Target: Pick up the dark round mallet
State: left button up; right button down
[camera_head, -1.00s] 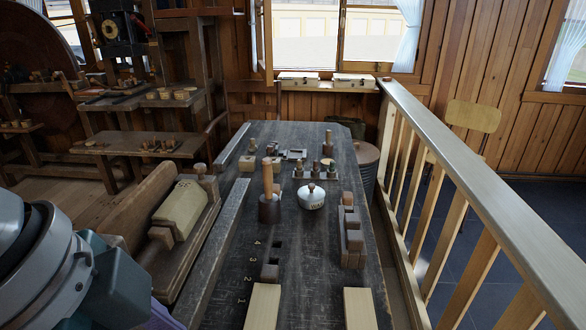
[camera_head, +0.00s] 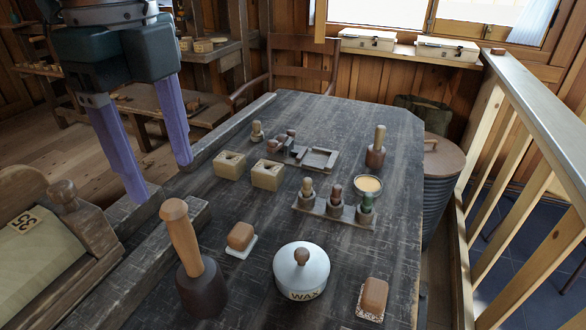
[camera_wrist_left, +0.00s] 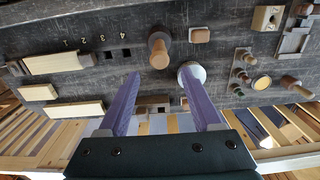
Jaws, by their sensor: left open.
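The dark round mallet (camera_head: 202,288) stands on its head on the dark workbench (camera_head: 385,235), with its light wooden handle pointing up and leaning slightly left in the head view. It also shows in the left wrist view (camera_wrist_left: 160,42), ahead of the fingers. My left gripper (camera_head: 161,178) is open and empty, its purple fingers pointing down, above and to the left of the mallet in the head view. In the left wrist view the gap between its fingertips (camera_wrist_left: 159,72) lies just below the mallet. My right gripper is not in view.
A white wax pot (camera_head: 301,272) stands right of the mallet. A brown block (camera_head: 240,236) and another block (camera_head: 373,297) lie nearby. A smaller mallet (camera_head: 376,155) and a rack of small tools (camera_head: 333,209) are farther back. A wooden railing (camera_head: 540,120) runs along the right.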

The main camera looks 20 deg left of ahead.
aim_at(180, 226)
pick_arm(q)
jog(key=f, duration=0.4)
jog(key=shift+s+a+f, duration=0.1)
jog(key=shift+s+f, duration=0.15)
jog(key=shift+f, duration=0.05)
jog(key=f, duration=0.5)
jog(key=shift+w+f, duration=0.2)
grip_shut()
